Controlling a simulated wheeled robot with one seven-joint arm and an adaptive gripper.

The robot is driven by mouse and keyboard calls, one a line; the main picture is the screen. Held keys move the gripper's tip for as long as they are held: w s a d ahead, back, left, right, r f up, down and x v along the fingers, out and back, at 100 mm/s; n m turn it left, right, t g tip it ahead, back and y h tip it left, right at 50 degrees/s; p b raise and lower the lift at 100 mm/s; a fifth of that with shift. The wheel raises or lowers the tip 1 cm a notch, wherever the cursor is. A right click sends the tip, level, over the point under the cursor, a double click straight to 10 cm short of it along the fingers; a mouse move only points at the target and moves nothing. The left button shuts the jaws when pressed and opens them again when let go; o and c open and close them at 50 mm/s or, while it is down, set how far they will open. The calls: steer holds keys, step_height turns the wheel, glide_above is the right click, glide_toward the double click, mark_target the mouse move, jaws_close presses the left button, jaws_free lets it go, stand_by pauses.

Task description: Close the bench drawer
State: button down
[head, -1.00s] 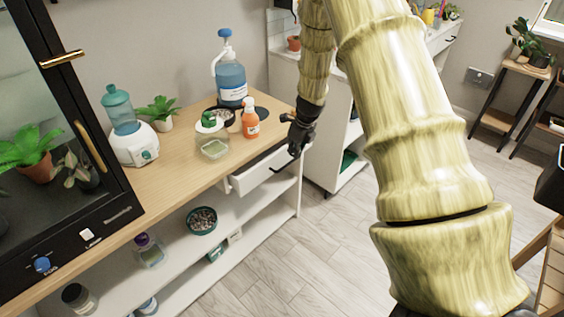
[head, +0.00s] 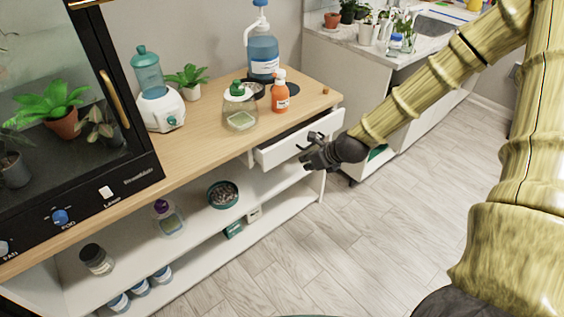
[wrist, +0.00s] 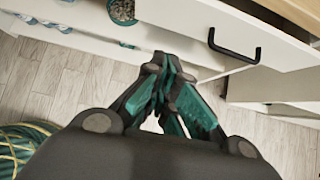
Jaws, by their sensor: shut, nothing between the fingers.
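The white bench drawer (head: 292,144) is pulled partly out below the wooden top of the bench, at its right end. Its dark handle (head: 311,139) is on the front; in the wrist view the handle (wrist: 234,48) is at the upper right. My gripper (head: 312,160) is in front of the drawer, close to its front and just below the handle. In the wrist view my gripper (wrist: 165,75) has its fingers together with nothing between them, to the left of the handle. I cannot tell whether it touches the drawer.
The bench top (head: 200,120) holds a blue pump jug (head: 262,55), an orange bottle (head: 280,95), a glass jar (head: 240,112) and a plant. A bowl of pebbles (head: 222,194) sits on the shelf below. The floor (head: 400,220) in front is clear. A green hose (wrist: 25,150) lies lower left.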

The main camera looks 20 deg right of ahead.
mark_target(275, 152)
steer(key=shift+t, duration=0.3)
steer(key=shift+w+a+f, duration=0.7)
steer(key=shift+w+f, duration=0.3)
steer(key=shift+w, duration=0.8)
steer(key=shift+w+a+f, duration=0.7)
steer(key=shift+w+f, duration=0.3)
steer(key=shift+w, duration=0.8)
steer(key=shift+w+a+f, duration=0.7)
steer(key=shift+w+f, duration=0.3)
steer(key=shift+w, duration=0.8)
steer(key=w, duration=0.2)
steer(key=w+a, duration=0.1)
steer(key=w, duration=0.1)
steer(key=shift+f+b, duration=0.15)
steer(key=shift+b, duration=0.25)
steer(key=shift+w+a, duration=0.15)
steer(key=shift+w, duration=0.25)
steer(key=shift+w+r, duration=0.2)
steer(key=shift+r, duration=0.1)
steer(key=shift+s, duration=0.1)
